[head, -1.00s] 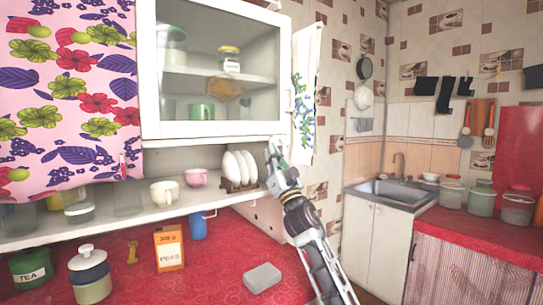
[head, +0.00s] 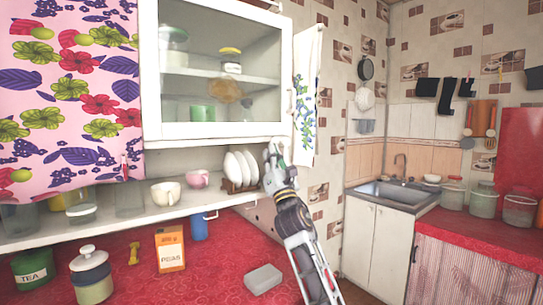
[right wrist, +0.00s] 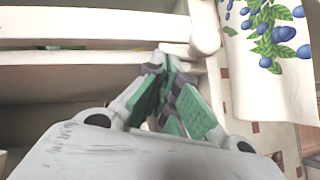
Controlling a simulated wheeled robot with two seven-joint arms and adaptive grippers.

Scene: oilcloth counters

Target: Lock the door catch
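The white wall cabinet's glass door (head: 225,130) looks shut or nearly so against its frame. A small handle shows on its right edge (head: 290,100). My right gripper (head: 274,148) is at the door's lower right corner, just under the bottom rail. In the right wrist view, its green-padded fingertips (right wrist: 167,62) meet close together below the white rail (right wrist: 90,28), by a rounded corner (right wrist: 205,30). I see nothing clearly held between them. I cannot make out the door catch; the gripper may hide it. My left gripper is not in view.
A patterned towel (head: 307,95) hangs just right of the door. White plates in a rack (head: 240,168) and two cups stand on the open shelf below. An orange box (head: 170,250) and a grey block (head: 263,279) are on the red counter.

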